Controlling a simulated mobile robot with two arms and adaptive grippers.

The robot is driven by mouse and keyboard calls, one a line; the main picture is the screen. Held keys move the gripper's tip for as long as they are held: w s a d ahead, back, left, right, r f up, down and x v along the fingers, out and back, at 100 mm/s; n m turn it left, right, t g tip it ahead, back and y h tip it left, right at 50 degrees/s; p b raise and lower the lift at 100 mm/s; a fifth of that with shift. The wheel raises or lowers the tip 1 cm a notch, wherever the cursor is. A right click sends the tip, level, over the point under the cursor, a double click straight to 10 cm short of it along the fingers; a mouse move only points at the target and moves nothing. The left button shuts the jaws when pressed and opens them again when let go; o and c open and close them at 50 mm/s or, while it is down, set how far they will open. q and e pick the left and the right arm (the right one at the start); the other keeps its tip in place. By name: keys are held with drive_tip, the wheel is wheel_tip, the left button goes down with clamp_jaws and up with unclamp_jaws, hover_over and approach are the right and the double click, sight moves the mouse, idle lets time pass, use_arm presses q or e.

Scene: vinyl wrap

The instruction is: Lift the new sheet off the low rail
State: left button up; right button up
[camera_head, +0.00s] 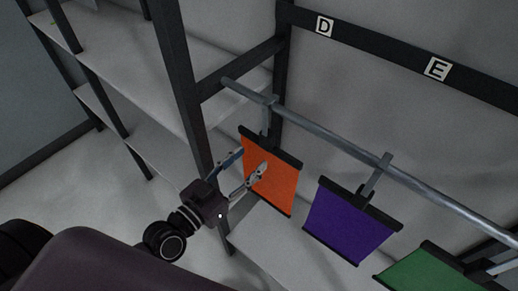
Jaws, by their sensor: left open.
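A round grey rail (325,137) runs from the upper left down to the right edge. Three sheets hang from it on dark hangers: an orange sheet (283,190), a purple sheet (345,226) and a green sheet (425,273), the last cut off by the frame's bottom edge. Nothing visible marks which one is new. My left gripper (252,160) is open at the left side of the orange sheet. One finger overlaps the orange sheet in the picture; whether it touches cannot be told. My right gripper cannot be made out.
A dark upright post (180,75) stands just behind my left gripper. White shelves (110,60) lie to the left. A dark bar (385,50) with labels D (324,26) and E (438,69) crosses above. A pale lower shelf (275,245) lies below the sheets.

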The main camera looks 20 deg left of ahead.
sight(263, 145)
use_arm(q)
drive_tip(key=shift+w+d+r, duration=0.1)
drive_tip(key=shift+d+r, duration=0.1)
drive_tip(key=shift+r, duration=0.4)
drive_tip(key=shift+w+d+r, duration=0.1)
drive_tip(key=shift+d+r, duration=0.1)
drive_tip(key=shift+r, duration=0.4)
drive_tip(key=shift+w+d, duration=0.1)
drive_tip(key=shift+w, duration=0.15)
drive_tip(key=p+x, duration=0.2)
drive_tip(key=x, duration=0.3)
drive_tip(key=shift+w+d+r, duration=0.15)
drive_tip(key=shift+w, duration=0.05)
drive_tip(key=shift+w+d, duration=0.3)
drive_tip(key=shift+w, duration=0.35)
